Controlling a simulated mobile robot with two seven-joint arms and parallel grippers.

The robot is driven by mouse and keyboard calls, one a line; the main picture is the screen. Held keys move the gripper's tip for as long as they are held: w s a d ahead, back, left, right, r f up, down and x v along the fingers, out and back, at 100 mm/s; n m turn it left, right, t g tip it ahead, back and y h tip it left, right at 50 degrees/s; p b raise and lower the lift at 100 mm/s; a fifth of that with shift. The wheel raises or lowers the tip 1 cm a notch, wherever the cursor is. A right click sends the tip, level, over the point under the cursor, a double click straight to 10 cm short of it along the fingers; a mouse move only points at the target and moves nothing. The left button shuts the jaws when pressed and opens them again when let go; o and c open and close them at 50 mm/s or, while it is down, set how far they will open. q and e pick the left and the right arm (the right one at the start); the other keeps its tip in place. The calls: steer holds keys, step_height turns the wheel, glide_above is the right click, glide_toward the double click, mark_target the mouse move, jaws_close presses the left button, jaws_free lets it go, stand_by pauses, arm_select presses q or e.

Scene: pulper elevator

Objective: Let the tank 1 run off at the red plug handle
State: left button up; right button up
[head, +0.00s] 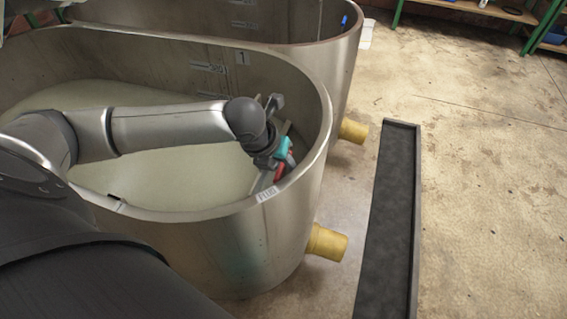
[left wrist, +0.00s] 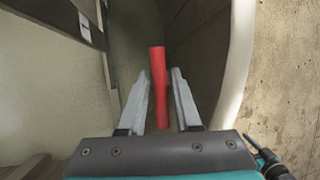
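The near metal tank (head: 230,250), marked 1 on its inner wall, holds pale, cloudy liquid (head: 185,175). The red plug handle (left wrist: 158,90) stands inside the tank close to its wall; red also shows in the head view (head: 279,173). My left gripper (head: 282,166) reaches over the liquid to the tank's right inner side. In the left wrist view, its two fingers (left wrist: 160,75) are apart, one on each side of the red handle, with narrow gaps visible. My right gripper is not in view.
A second tank (head: 340,70) stands behind. Yellow outlet pipes (head: 327,243) stick out on the right, towards a long dark floor channel (head: 392,220). The floor (head: 490,180) at right is clear.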

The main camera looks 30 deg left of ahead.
arm_select(q)
jaws_close()
stand_by(1.4)
